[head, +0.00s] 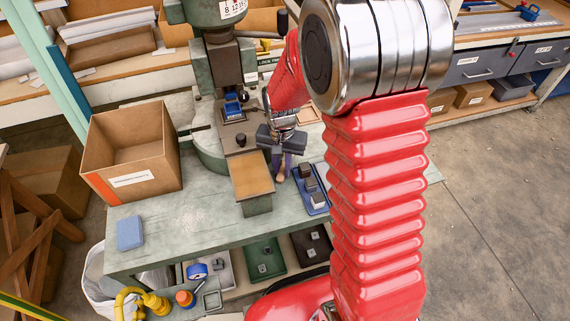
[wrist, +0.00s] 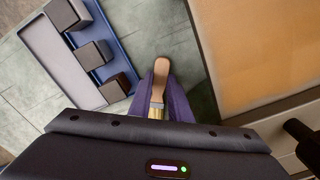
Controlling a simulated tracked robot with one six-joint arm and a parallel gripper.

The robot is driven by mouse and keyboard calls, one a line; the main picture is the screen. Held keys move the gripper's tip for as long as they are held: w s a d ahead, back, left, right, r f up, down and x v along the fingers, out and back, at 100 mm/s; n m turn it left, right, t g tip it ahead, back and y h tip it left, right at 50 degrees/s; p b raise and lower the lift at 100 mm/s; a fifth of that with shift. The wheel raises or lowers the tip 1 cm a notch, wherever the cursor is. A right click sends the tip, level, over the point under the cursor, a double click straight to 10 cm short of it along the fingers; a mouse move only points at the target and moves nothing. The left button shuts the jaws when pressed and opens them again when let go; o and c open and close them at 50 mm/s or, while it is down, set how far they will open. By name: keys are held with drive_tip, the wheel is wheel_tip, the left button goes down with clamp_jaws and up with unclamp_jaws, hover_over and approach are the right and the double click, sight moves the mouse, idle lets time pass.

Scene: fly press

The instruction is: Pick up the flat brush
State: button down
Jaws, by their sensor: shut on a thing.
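The flat brush shows in the wrist view (wrist: 160,80) as a light wooden handle with a brass-coloured band near my gripper. My gripper (wrist: 160,100) is shut on the brush, with a purple finger on each side of it. In the head view my gripper (head: 281,160) hangs over the green table between the tan-topped press bed and a blue tray. The brush handle (head: 281,178) pokes out below the fingers there. The brush's bristles are hidden by the gripper body. I cannot tell whether the brush touches the table.
A blue tray (head: 317,205) with several dark blocks lies close right of my gripper. The tan-topped press bed (head: 251,175) is close left, with the press column behind. A cardboard box (head: 130,150) and a blue sponge-like block (head: 130,233) stand on the left of the table.

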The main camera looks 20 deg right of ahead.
sight(282, 172)
wheel_tip(282, 172, up, 10)
idle(0.6)
drive_tip(key=shift+s, duration=0.15)
idle(0.6)
